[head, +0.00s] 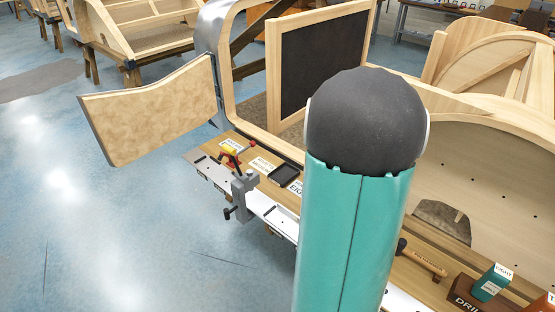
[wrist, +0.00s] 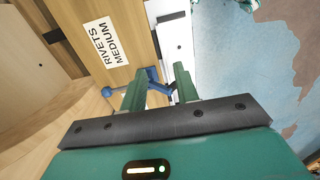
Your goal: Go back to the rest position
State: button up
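My gripper (wrist: 161,72) shows in the wrist view with its two green fingers apart and nothing seen held between them. It points along the edge of the wooden workbench (wrist: 125,75), and a blue clamp-like tool (wrist: 152,76) lies beyond and partly behind the fingers. In the head view my teal arm link with its dark joint cap fills the centre right, and my gripper is hidden there.
In the head view the workbench (head: 218,143) carries a grey vise (head: 243,188), a red and yellow tool (head: 230,153), a black tray (head: 283,174) and a hammer (head: 424,259). Wooden frames (head: 268,70) stand behind. Blue floor (head: 110,220) is clear at left.

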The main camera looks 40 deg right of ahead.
jog(key=w+a+r+t, duration=0.1)
jog(key=w+a+r, duration=0.4)
jog(key=a, duration=0.4)
jog(key=w+a+r+t, duration=0.1)
jog(key=w+a+r, duration=0.1)
jog(key=a+r, duration=0.55)
jog(key=s+a+r+t, duration=0.1)
jog(key=s+a+r, duration=0.1)
jog(key=a, duration=0.7)
jog(key=s+a+r+m+t, duration=0.1)
jog(key=s+a+r+t, duration=0.1)
jog(key=a, duration=0.8)
notch_tip(320, 180, up, 2)
jog(key=shift+s+r+t, duration=0.15)
jog(key=shift+s+t, duration=0.15)
jog(key=shift+s, duration=0.35)
jog(key=shift+s, duration=0.15)
